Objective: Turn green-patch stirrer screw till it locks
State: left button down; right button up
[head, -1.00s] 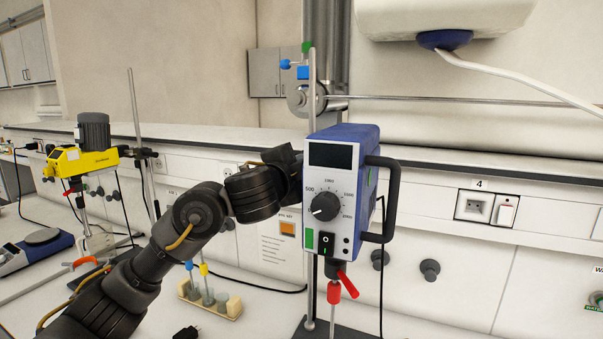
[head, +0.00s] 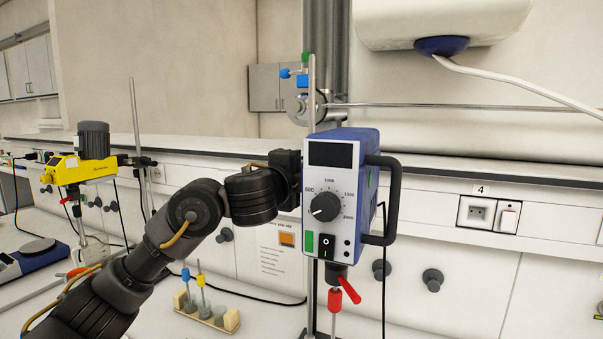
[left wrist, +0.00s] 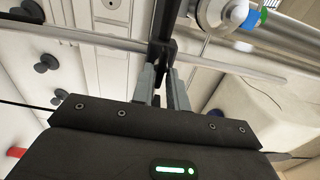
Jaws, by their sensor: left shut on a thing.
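The blue stirrer (head: 341,190) has a dark display, a dial and a green patch (head: 309,242) on its front. It hangs on an upright metal rod (head: 311,100). My left arm reaches in from the left, and its gripper is hidden behind the stirrer in the head view. In the left wrist view my left gripper (left wrist: 166,88) has its grey fingers close together on a dark part (left wrist: 165,32) beside the metal rod (left wrist: 100,40). The dark part seems to be the stirrer's screw, but its shape and turn angle are unclear. My right gripper is not in view.
A yellow stirrer (head: 85,168) stands at the left on its own rod. A small rack (head: 208,313) with blue and yellow pipettes is on the bench below my arm. A blue-topped clamp (head: 303,80) sits higher on the rod. A black cable hangs right of the stirrer.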

pick_arm(q)
jog(key=c, duration=1.4)
grip_release()
jog(key=p+v, duration=0.5)
jog(key=v, duration=0.6)
jog(key=shift+d+p, duration=0.1)
jog(key=shift+p, duration=0.3)
jog(key=shift+f, duration=0.15)
